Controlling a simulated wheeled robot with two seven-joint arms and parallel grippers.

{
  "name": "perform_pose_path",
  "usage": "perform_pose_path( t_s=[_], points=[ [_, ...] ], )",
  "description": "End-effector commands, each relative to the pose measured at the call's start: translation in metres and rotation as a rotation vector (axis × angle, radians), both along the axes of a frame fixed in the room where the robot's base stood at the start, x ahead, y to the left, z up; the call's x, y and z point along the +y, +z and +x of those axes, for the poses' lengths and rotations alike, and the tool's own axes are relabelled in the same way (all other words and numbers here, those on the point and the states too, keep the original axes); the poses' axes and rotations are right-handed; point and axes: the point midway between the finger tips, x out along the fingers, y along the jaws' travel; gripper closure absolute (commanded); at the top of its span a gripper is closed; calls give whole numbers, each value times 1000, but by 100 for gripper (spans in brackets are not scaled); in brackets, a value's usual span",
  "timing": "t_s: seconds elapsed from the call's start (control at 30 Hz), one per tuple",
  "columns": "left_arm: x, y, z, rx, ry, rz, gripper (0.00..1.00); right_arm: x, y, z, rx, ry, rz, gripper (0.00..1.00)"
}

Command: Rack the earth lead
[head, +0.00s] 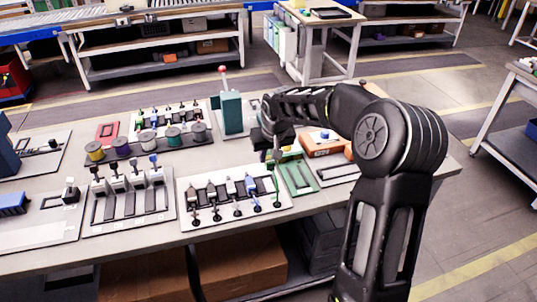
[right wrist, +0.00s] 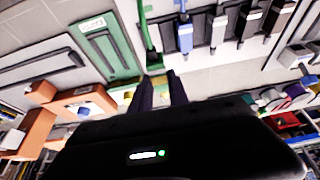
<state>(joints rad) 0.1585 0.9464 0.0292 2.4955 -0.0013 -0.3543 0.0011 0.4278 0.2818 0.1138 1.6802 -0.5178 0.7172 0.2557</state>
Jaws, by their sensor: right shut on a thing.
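A white rack board (head: 235,212) at the table's front holds several leads in a row, among them grey and blue ones. A green lead (right wrist: 149,35), which looks like the earth lead, is at the right end of this row. My right gripper (head: 275,156) is above that end. In the right wrist view its dark fingers (right wrist: 160,91) are shut on the end of the green lead. My left gripper is not in view.
A green-framed tray (head: 298,177) lies just right of the rack board. An orange box (head: 322,146) stands behind it. Coloured spools (head: 173,136) and a teal post (head: 231,113) stand farther back. A board with several upright holders (head: 130,197) lies to the left.

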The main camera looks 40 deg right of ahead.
Motion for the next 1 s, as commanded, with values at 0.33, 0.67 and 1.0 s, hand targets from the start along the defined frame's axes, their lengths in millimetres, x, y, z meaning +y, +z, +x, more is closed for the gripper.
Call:
perform_pose_path(
  t_s=[0.33,0.67,1.0],
  points=[
    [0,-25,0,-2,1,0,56,-1,-39,-1,1,0,-1,100],
    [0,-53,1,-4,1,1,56,0,-71,0,1,1,-1,100],
    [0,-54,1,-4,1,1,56,0,-73,0,1,0,-1,100]
  ],
)
